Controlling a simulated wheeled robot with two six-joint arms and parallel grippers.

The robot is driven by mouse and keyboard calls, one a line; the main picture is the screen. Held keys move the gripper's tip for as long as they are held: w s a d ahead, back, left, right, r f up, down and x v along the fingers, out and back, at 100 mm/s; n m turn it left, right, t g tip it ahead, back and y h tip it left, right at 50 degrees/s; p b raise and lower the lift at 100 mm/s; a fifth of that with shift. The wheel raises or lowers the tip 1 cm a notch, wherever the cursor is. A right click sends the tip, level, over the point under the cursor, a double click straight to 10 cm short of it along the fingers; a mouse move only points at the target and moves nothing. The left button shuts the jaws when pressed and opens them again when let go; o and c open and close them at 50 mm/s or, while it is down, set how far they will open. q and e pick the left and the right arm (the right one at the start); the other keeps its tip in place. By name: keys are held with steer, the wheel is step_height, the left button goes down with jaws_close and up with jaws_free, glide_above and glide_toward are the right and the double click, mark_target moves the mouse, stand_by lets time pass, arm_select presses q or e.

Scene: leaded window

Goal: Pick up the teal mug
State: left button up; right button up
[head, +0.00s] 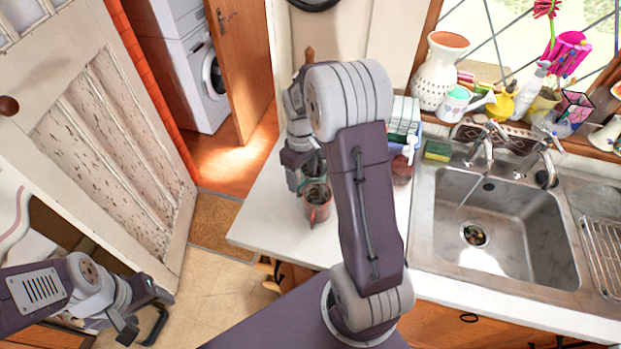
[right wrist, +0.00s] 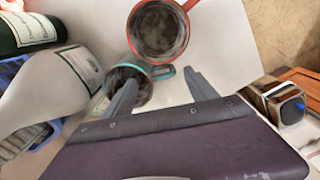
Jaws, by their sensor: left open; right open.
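The teal mug (head: 315,168) stands on the white counter, partly hidden by my right arm in the head view. In the right wrist view the teal mug (right wrist: 147,88) shows its open top and its handle pointing right. My right gripper (right wrist: 160,78) is open; one finger overlaps the mug's body and the handle appears between the fingers. I cannot tell whether they touch. In the head view the right gripper (head: 294,168) is beside the mug, mostly hidden. My left gripper (head: 138,328) is open and empty, low at the left, away from the counter.
A red mug (head: 317,204) stands close to the teal mug; it also shows in the right wrist view (right wrist: 160,28). Bottles (right wrist: 55,92) stand to the left there. The sink (head: 500,225) is right of my arm. The counter's left front (head: 265,225) is clear.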

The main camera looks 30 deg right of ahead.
mark_target(301, 186)
steer(key=shift+s+f, duration=0.2)
steer(key=shift+f, duration=0.4)
steer(key=shift+w+f, duration=0.3)
steer(key=shift+f, duration=0.2)
steer(key=f, duration=0.4)
steer(key=shift+s+a+p, duration=0.15)
steer(key=shift+a+p, duration=0.2)
steer(key=shift+p, duration=0.05)
steer(key=shift+f, duration=0.5)
jaws_close()
